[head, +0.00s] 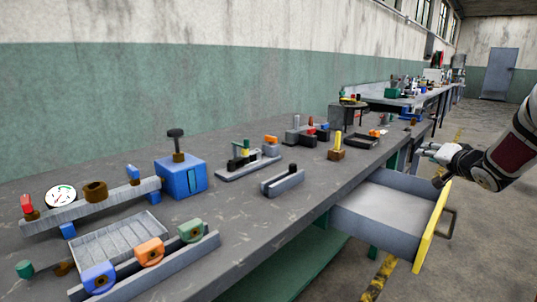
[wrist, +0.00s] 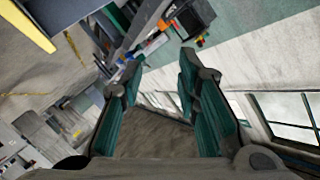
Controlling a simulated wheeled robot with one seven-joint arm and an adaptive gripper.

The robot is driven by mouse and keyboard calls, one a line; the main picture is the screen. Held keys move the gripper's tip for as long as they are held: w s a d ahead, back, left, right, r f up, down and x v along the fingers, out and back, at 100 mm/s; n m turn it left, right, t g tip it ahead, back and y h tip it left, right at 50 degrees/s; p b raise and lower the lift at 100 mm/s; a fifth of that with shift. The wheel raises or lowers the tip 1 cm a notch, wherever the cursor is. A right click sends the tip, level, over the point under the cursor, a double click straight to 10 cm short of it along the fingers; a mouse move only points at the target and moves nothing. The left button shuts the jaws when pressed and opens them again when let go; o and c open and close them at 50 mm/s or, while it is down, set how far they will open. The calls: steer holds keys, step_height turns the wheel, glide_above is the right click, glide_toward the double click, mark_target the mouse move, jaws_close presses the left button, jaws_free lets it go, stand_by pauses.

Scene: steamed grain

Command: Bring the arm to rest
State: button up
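My gripper (head: 432,150) is at the right of the head view, on the end of my arm, above the open drawer (head: 375,218) and beside the workbench edge. In the wrist view my gripper (wrist: 160,62) has its two teal-lined fingers spread well apart, with nothing between them. The drawer has a grey inside, which looks empty where it shows, and a yellow front (head: 432,228) with a dark handle. Its yellow front also shows at the upper left of the wrist view (wrist: 28,22). My gripper does not appear to touch the drawer or the bench.
The grey workbench (head: 250,235) carries a blue box (head: 182,178), a grey tray (head: 118,245), a rail with coloured blocks (head: 150,252) and several small fixtures. A second bench (head: 395,98) stands farther back along the wall. The floor to the right (head: 490,235) is clear.

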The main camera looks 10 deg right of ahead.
steer(key=s+a+r+n+g+h, duration=0.1)
steer(key=s+a+r, duration=0.2)
steer(key=a, duration=0.3)
steer(key=s+a+r+n+g+h, duration=0.1)
steer(key=s+a+r+g, duration=0.1)
steer(key=a+r, duration=0.35)
steer(key=s+a+f+n+g+y, duration=0.1)
steer(key=s+a+f+n+g, duration=0.15)
steer(key=s+a, duration=1.05)
steer(key=s+a+f+n+g+y, duration=0.2)
steer(key=s+a+f+n, duration=0.1)
steer(key=s+a, duration=0.55)
steer(key=s+a+f+n+g+y, duration=0.2)
steer(key=s+a+f+n, duration=0.1)
steer(key=s+a, duration=0.5)
steer(key=s+d+f+g, duration=0.1)
steer(key=s+f+g, duration=0.2)
steer(key=s, duration=0.3)
steer(key=s+d+f+g, duration=0.1)
steer(key=s+f+g, duration=0.1)
steer(key=s, duration=0.5)
step_height(320, 180, up, 24)
steer(key=t+p, duration=0.3)
steer(key=p, duration=1.9)
steer(key=shift+w+a+r+t+p, duration=0.15)
steer(key=shift+w+r+t+p, duration=0.1)
steer(key=shift+t+p, duration=0.15)
